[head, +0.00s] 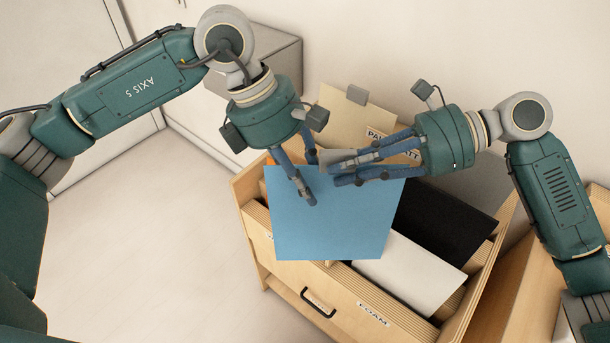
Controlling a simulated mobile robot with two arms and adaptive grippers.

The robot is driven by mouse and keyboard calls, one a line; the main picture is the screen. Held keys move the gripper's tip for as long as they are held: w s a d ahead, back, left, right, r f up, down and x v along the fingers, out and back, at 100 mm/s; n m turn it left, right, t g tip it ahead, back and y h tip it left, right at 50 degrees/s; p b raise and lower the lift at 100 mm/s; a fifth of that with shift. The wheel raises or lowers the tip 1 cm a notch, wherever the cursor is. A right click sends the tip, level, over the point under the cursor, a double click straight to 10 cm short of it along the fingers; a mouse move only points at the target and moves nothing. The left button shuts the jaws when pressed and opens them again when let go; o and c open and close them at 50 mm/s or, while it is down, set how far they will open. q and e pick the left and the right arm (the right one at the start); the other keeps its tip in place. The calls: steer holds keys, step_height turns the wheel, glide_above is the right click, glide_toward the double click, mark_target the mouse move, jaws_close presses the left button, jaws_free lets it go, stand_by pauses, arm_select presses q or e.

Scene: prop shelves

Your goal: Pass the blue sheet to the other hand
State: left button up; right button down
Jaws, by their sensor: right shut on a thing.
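The blue sheet (333,225) hangs flat above the front of a wooden file box, its upper edge at my grippers. My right gripper (330,170) comes in from the right and is shut on the sheet's upper edge. My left gripper (312,184) comes down from above at the sheet's upper left part. Its fingers are apart: one lies in front of the sheet, and the other ends near the upper edge. Whether its fingers touch the sheet cannot be told.
The wooden box (275,268) holds a black sheet (440,222), a white sheet (410,275) and a beige board (345,118) with a label. Its front has a dark handle (318,302) and a "FOAM" label (374,313). A grey cabinet (270,55) stands behind. Floor at left is clear.

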arm_select(q)
jaws_close()
arm_select(e)
steer(key=c, duration=1.5)
jaws_free()
steer(key=shift+c, duration=0.2)
steer(key=shift+d, duration=0.1)
